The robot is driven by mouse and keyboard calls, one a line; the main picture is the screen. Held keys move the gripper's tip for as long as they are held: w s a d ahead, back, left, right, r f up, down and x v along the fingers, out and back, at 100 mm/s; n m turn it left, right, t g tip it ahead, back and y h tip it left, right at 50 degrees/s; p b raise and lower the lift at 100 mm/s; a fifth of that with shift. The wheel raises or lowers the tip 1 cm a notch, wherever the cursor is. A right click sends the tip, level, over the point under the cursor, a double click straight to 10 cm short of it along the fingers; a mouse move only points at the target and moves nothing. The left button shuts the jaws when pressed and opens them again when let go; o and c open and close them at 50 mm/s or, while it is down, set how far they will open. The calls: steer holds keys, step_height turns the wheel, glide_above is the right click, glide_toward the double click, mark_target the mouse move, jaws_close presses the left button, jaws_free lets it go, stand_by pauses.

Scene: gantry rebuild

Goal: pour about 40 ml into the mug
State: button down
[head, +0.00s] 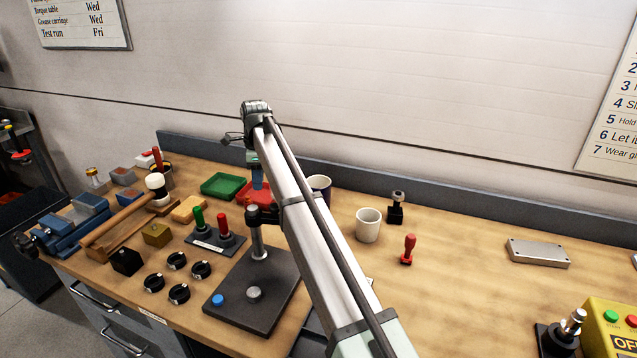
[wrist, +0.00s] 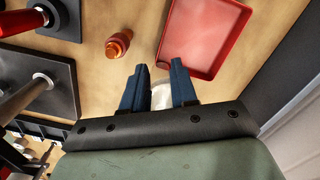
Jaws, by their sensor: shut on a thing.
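My gripper (head: 257,183) is over the red tray area in the head view, its blue fingers pointing down. In the wrist view the fingers (wrist: 159,70) are shut on a white thing (wrist: 163,96). Only a small part of it shows between the fingers, so I cannot tell what it is or whether it is tilted. A white mug (head: 368,225) stands upright on the bench, right of my arm. A purple mug (head: 320,185) stands behind it to the left, partly covered by my arm. No liquid stream shows.
A red tray (wrist: 202,35) and a small orange-brown object (wrist: 118,44) lie near the fingers. A green tray (head: 221,185) is left of my gripper. A black stand (head: 396,208) and a red stamp-like piece (head: 408,250) are near the white mug.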

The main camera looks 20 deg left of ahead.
steer(key=w+d+r+g+y, duration=0.4)
steer(key=d+r+y, duration=0.4)
steer(key=r+y, duration=0.2)
steer(key=shift+r+g, duration=0.6)
steer(key=shift+r, duration=0.15)
steer(key=shift+w+d+r+y, duration=0.15)
steer(key=shift+d+y, duration=0.1)
steer(key=shift+y, duration=0.15)
steer(key=shift+w+d+r, duration=0.1)
steer(key=shift+d+r, duration=0.1)
steer(key=shift+r+g+y+p, duration=0.15)
steer(key=shift+g+y+p, duration=0.15)
steer(key=shift+y, duration=0.1)
steer(key=shift+s+a, duration=0.45)
steer(key=shift+a, duration=0.1)
